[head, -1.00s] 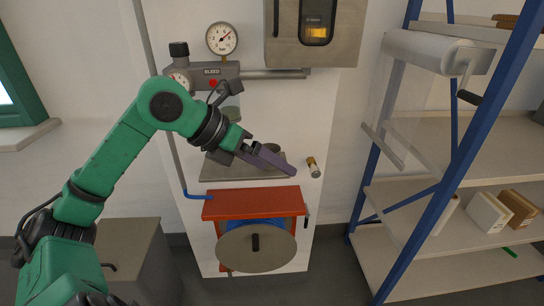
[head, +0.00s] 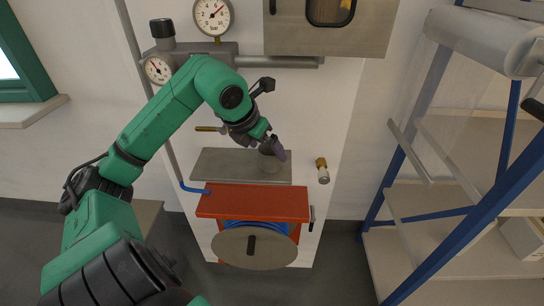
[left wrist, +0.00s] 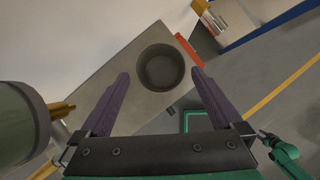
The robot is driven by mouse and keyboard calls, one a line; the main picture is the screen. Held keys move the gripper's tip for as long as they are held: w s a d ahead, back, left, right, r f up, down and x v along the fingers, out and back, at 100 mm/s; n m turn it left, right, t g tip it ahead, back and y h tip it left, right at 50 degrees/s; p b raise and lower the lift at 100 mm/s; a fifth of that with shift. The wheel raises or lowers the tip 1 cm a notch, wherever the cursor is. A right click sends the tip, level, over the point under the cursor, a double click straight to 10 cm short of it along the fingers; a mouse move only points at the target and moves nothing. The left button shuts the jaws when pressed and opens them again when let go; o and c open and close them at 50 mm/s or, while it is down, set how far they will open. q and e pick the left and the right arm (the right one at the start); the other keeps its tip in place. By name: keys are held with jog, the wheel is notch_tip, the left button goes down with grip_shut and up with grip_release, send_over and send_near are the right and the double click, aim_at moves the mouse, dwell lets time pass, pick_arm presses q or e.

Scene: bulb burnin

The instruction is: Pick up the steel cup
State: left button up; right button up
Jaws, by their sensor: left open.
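The steel cup (left wrist: 162,70) is a dark round cup seen from above in the left wrist view. It stands on the grey shelf plate (head: 220,166) on the wall panel. My left gripper (head: 277,150) is open, with its purple fingers pointing toward the cup. In the left wrist view the cup lies just beyond and between the two fingertips, and nothing is held.
A red hose-reel box (head: 255,202) with a round grey disc (head: 254,248) is below the shelf. A brass fitting (head: 322,170) sits right of it. Gauges and a pipe are above. A blue-framed rack (head: 440,210) stands at the right. A greenish cylinder (left wrist: 18,130) is close at left.

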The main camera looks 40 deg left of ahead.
pick_arm(q)
jog(key=x, duration=0.4)
jog(key=shift+f+p, duration=0.1)
jog(key=shift+p, duration=0.3)
jog(key=shift+w+f, duration=0.1)
jog(key=shift+f, duration=0.1)
jog(key=shift+c, duration=1.2)
jog(key=c, duration=1)
pick_arm(e)
jog(key=shift+w+d+r, duration=0.2)
jog(key=shift+w+r, duration=0.35)
jog(key=shift+w, duration=0.1)
